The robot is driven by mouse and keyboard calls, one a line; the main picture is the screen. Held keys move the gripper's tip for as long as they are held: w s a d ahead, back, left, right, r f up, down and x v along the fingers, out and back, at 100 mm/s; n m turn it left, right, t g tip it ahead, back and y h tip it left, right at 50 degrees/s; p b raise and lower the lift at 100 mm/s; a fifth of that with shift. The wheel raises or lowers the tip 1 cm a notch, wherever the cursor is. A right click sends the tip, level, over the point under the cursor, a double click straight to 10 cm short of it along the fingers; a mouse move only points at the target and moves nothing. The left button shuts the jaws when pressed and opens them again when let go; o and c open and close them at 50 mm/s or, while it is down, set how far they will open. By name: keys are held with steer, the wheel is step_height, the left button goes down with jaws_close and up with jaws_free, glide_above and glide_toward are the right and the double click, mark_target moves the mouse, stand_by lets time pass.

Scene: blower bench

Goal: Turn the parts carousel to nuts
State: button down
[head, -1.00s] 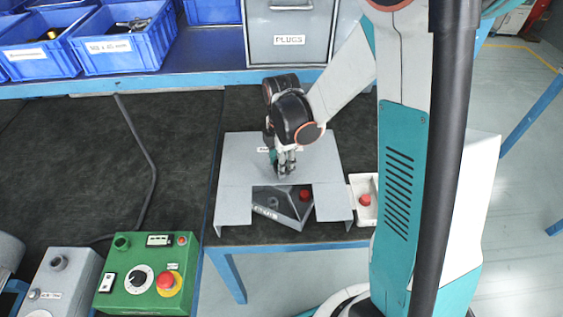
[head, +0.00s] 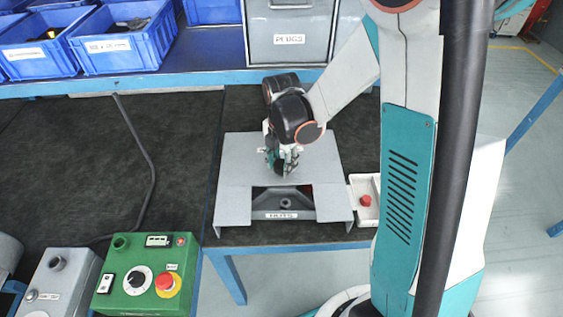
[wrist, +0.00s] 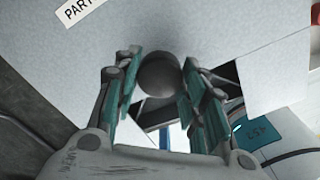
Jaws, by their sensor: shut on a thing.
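The parts carousel sits under a grey cover plate (head: 315,160) on the bench. Through the front opening I see a carousel compartment (head: 287,204) with a label that seems to read NUTS, facing the front, and a nut-like part in it. My gripper (head: 282,165) points down over the middle of the plate. In the wrist view my gripper (wrist: 155,95) is shut on a round dark knob (wrist: 159,74) between its teal fingers. A label starting PART (wrist: 78,10) is on the plate. A sliver of red shows at the opening's right edge.
A white tray with a red button (head: 366,201) stands right of the cover. A green control box (head: 145,278) and a grey box (head: 57,280) are at the lower left. Blue bins (head: 122,50) and a PLUGS drawer (head: 289,40) are behind.

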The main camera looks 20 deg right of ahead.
steer(key=shift+n, duration=0.3)
stand_by(0.5)
steer(key=c, duration=1)
jaws_free()
